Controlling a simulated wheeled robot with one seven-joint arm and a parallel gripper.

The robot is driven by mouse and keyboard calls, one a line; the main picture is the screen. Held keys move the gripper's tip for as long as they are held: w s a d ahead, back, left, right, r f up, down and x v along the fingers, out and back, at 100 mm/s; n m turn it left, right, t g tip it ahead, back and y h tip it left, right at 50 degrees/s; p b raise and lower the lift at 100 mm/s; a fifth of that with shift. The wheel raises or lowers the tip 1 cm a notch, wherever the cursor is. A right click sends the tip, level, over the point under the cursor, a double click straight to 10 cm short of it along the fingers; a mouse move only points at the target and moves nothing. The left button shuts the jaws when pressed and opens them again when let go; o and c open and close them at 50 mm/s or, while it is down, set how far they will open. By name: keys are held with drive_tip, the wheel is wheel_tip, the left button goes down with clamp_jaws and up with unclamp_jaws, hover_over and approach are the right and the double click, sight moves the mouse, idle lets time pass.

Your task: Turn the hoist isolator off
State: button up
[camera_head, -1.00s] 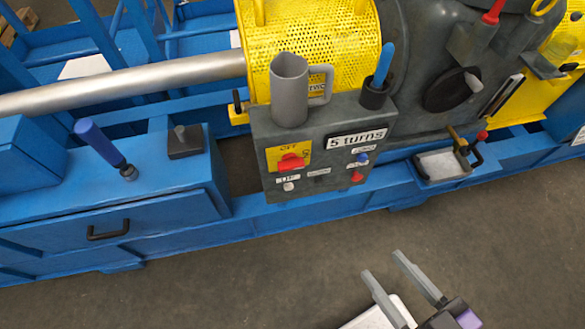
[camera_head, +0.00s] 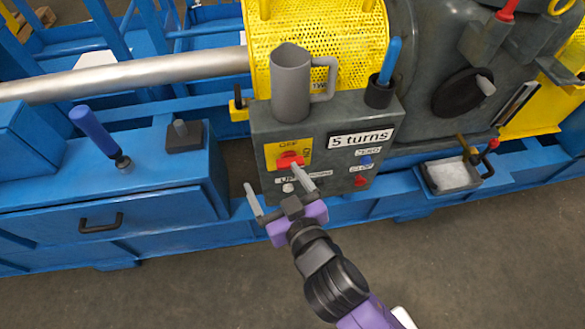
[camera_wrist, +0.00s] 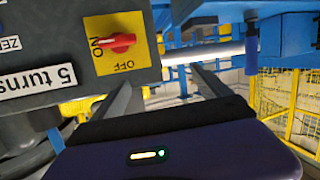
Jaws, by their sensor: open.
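The hoist isolator is a red knob (camera_head: 291,160) on a yellow plate (camera_head: 304,146), on the front of a dark grey control box (camera_head: 262,130). In the wrist view the red knob (camera_wrist: 115,42) appears upside down. Its bar lies sideways, in line with the ON mark, with OFF at a right angle to it. My gripper (camera_head: 273,179) is open and empty, in front of the box just below the knob, its right finger overlapping the knob's lower edge in the head view. In the wrist view my fingers (camera_wrist: 162,82) stand beside the plate, apart from the knob.
A grey jug (camera_head: 290,85) and a black cup (camera_head: 378,93) holding a blue-handled tool stand on the box. Below the plate are a white button (camera_head: 288,187) and a red button (camera_head: 360,181). A blue lever (camera_head: 97,130) rises at left. The floor in front is clear.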

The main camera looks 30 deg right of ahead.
drive_tip(key=w+d+f+m+g+h, duration=0.2)
drive_tip(key=w+d+f+m+h, duration=0.1)
drive_tip(key=w+d+f, duration=0.3)
drive_tip(key=shift+w+d+f+m, duration=0.15)
drive_tip(key=shift+d+f+m, duration=0.3)
drive_tip(key=shift+d, duration=0.1)
drive_tip(key=shift+c, duration=0.5)
drive_tip(key=c, duration=1.3)
drive_tip(key=shift+o, duration=0.2)
drive_tip(key=shift+h, duration=0.3)
